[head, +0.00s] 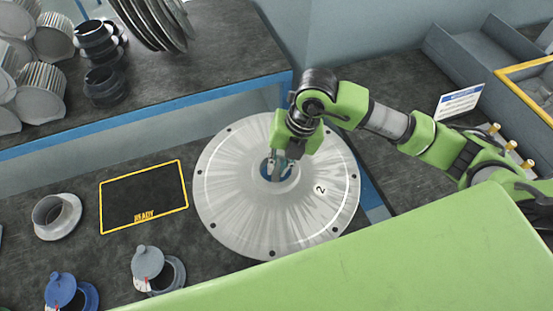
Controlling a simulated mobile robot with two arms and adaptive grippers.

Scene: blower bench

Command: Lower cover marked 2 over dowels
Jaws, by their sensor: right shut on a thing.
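My right gripper (281,168) reaches down to that centre opening and is shut on the cover there. The fingertips are partly hidden by the wrist and the opening. The dowels cannot be made out; whatever lies under the cover is hidden. Whether the cover is raised or resting cannot be told. My left gripper is not in view.
A yellow-framed black mat marked READY (143,197) lies empty on the left. A grey flanged ring (57,216), a grey lidded pot (158,270) and a blue one (70,291) stand nearby. A back shelf (190,79) holds impellers and black rings. A sign (459,102) and trays stand right.

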